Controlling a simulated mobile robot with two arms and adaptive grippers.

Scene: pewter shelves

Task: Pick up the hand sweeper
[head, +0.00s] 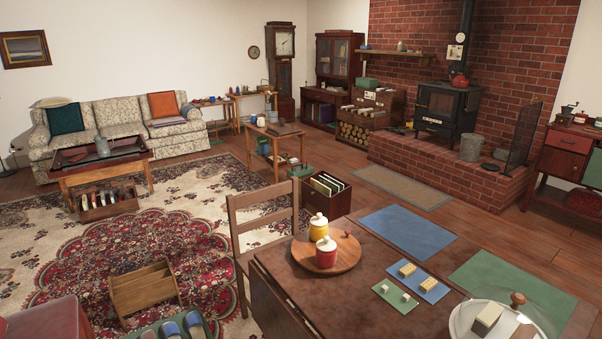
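I cannot make out a hand sweeper for certain in the head view. Neither of my grippers shows. The nearest surface is a dark wooden table (345,290) at the lower right. On it stand a round wooden tray (345,257) with a yellow lidded jar (318,229) and a red lidded jar (326,254). Small pale blocks lie on a blue mat (428,292) and a green mat (385,297). A pale round dish (460,322) with a block on it and a wooden knob above is cut off by the lower edge.
A wooden chair (240,213) stands against the table's left side. A wooden rack (145,291) and a tray of blue items (190,322) are on the patterned rug (60,235). A file box (325,193) stands beyond the table.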

